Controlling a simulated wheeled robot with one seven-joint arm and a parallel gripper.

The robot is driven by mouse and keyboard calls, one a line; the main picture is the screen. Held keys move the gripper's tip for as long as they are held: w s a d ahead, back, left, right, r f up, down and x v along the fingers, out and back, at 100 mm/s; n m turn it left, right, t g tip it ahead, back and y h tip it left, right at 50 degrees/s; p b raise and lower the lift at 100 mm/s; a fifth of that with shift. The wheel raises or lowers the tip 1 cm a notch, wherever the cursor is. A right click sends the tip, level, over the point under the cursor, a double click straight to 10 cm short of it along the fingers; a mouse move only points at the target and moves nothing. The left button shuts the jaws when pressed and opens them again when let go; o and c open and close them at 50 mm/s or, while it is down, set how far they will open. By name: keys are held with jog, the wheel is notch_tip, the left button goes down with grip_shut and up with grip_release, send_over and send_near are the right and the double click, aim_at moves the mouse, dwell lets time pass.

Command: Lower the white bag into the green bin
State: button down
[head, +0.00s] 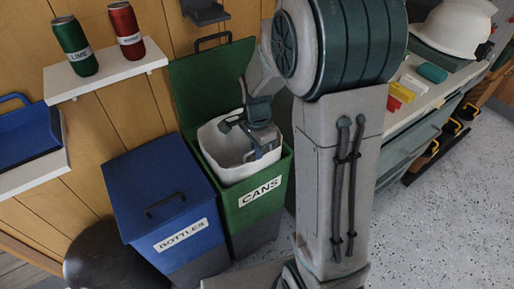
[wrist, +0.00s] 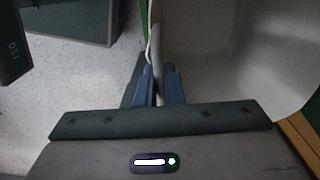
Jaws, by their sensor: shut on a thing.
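The white bag (head: 212,142) sits upright in the mouth of the green bin (head: 262,205), which is labelled CANS. Its lower part is hidden inside the bin and its rim stands a little above the bin's edge. The green lid (head: 205,85) is raised behind it. My gripper (head: 264,153) is at the bag's right side, pointing down. In the wrist view my fingers (wrist: 158,88) are shut on a grey strip along the edge of the bag (wrist: 225,50). The bag's inside looks empty where it shows.
A closed blue bin (head: 160,190) labelled BOTTLES stands close on the left. A wall shelf (head: 105,77) holds a green can (head: 75,48) and a red can (head: 126,30). A bench with a white helmet (head: 455,28) is at right. Speckled floor (head: 445,220) is clear at lower right.

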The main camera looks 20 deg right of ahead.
aim_at(257, 164)
jog(key=shift+f+b, duration=2.15)
jog(key=shift+f, duration=1.1)
jog(key=shift+s, duration=0.1)
